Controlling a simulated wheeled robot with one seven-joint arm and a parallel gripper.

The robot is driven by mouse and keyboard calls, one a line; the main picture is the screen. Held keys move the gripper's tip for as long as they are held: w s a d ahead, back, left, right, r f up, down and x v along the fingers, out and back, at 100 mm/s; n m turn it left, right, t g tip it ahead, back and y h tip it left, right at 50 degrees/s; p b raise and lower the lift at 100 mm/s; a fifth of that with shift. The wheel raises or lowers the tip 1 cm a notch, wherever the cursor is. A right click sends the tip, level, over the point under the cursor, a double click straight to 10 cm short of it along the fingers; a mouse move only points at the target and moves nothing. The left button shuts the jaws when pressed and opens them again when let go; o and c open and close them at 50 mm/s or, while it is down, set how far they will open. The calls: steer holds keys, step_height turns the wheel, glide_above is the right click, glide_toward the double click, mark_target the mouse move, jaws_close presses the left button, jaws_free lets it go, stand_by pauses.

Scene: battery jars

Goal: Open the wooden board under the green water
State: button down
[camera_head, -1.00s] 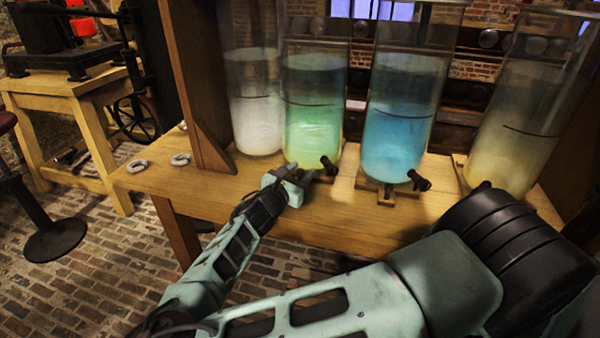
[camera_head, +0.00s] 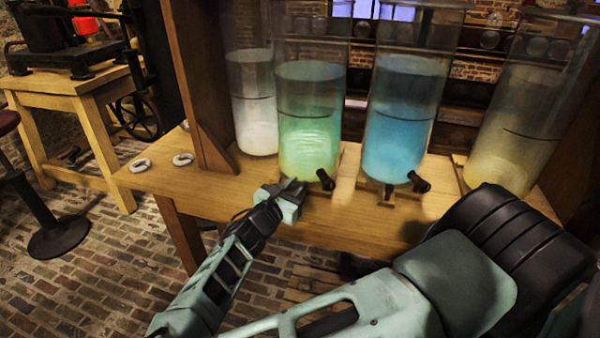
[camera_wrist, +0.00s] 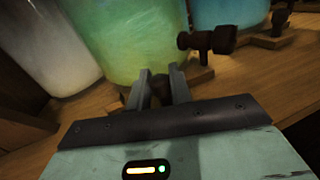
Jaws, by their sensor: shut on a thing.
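The jar of green water (camera_head: 308,130) stands on the wooden bench, second from the left. In the wrist view the green jar (camera_wrist: 130,45) rises just beyond my fingers. Part of the wooden board (camera_wrist: 198,77) shows at its foot, beside my right finger. My gripper (camera_head: 293,186) is at the bench's front edge, in front of this jar. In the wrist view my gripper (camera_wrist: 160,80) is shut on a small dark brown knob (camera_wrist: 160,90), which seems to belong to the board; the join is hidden. A black tap (camera_head: 325,180) sticks out just right of my gripper.
A blue-water jar (camera_head: 402,125) with its own tap (camera_head: 419,182) stands to the right, a yellowish jar (camera_head: 515,130) further right. A clear-white jar (camera_head: 253,105) and a wooden post (camera_head: 200,90) stand left. Two pale rings (camera_head: 182,160) lie on the bench's left end.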

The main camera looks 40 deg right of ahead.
steer(key=s+a+p, duration=0.4)
steer(key=s+a, duration=0.8)
steer(key=a, duration=0.3)
steer(key=shift+a, duration=0.2)
steer(key=c, duration=1.3)
jaws_free()
steer(key=b+v, duration=0.2)
steer(key=v, duration=1.5)
steer(key=shift+a, duration=0.2)
steer(key=shift+s, duration=0.1)
